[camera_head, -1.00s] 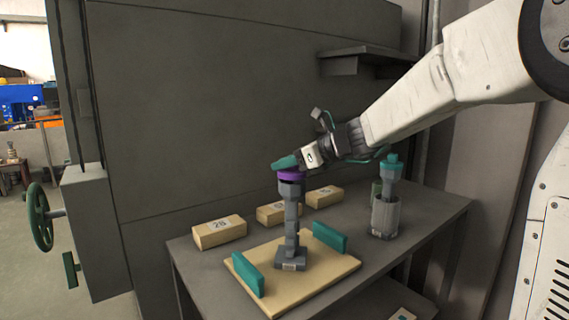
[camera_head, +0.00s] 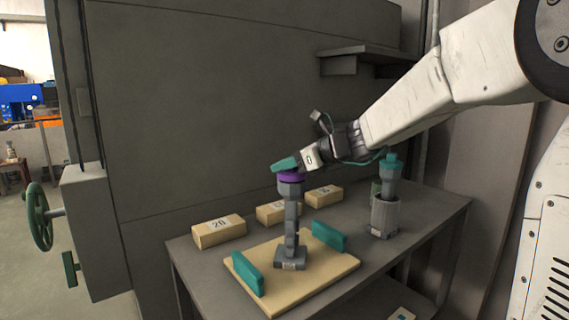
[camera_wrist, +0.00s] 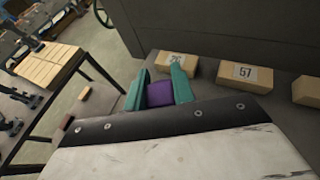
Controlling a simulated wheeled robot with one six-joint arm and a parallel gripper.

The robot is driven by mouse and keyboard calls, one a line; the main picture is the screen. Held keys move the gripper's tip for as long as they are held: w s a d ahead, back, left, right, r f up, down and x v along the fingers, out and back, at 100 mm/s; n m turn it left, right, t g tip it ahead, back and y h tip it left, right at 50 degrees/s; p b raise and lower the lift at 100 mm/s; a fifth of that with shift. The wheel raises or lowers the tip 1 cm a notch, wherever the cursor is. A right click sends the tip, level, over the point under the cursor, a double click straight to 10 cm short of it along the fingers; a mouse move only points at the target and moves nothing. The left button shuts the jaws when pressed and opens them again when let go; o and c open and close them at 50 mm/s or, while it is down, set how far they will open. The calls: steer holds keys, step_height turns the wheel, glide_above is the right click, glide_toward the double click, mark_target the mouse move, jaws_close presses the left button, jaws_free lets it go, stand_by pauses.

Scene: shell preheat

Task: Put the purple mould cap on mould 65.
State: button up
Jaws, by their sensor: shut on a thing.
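The purple mould cap (camera_head: 291,176) is at the top of the grey mould (camera_head: 291,215). The mould stands upright on the wooden board (camera_head: 325,277); the label on its foot is too small to read. My gripper (camera_head: 285,164) is above the mould with its teal fingers at the cap. In the wrist view the purple cap (camera_wrist: 160,93) is between the two teal fingers of my gripper (camera_wrist: 158,85), which is shut on it. The cap looks in line with the mould's top and touching it or very close; I cannot tell whether it is fully seated.
Teal blocks (camera_head: 247,273) (camera_head: 329,237) stand on the board at either side of the mould. Wooden blocks numbered 20 (camera_head: 218,232) and 57 (camera_wrist: 245,74) lie behind, with another alongside. A teal-topped grey piece (camera_head: 386,210) stands to the right on the grey table.

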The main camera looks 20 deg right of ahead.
steer(key=shift+f, duration=0.3)
steer(key=o, duration=0.7)
steer(key=shift+v, duration=5.5)
